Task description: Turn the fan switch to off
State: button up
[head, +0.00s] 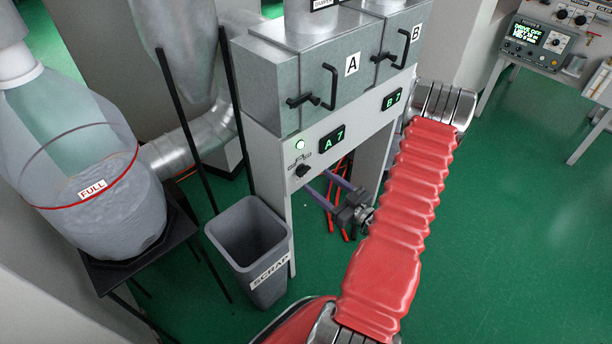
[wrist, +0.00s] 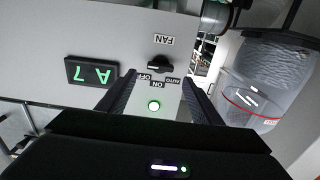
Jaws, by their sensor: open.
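In the head view the knob (head: 302,170) sits low on the cabinet front. My gripper (wrist: 159,78) is open and empty, its two dark fingers apart on either side of the knob in the picture. In the head view my gripper (head: 319,181) is just right of the knob; contact cannot be told.
A lit green lamp (head: 300,145) and the A 7 display (head: 332,138) are near the knob. Door handles (head: 318,90) stick out above. A grey SCRAP bin (head: 248,235) stands below left, beside a FULL bag (head: 100,200). Green floor is clear at right.

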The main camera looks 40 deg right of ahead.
aim_at(305, 173)
jog(key=shift+w+a, duration=0.1)
jog(key=shift+w, duration=2.8)
jog(key=shift+c, duration=0.3)
jog(key=c, duration=0.9)
jog(key=shift+a, duration=0.55)
jog(key=shift+c, duration=0.2)
jog(key=shift+d, duration=0.25)
jog(key=shift+c, duration=0.3)
jog(key=shift+d, duration=0.1)
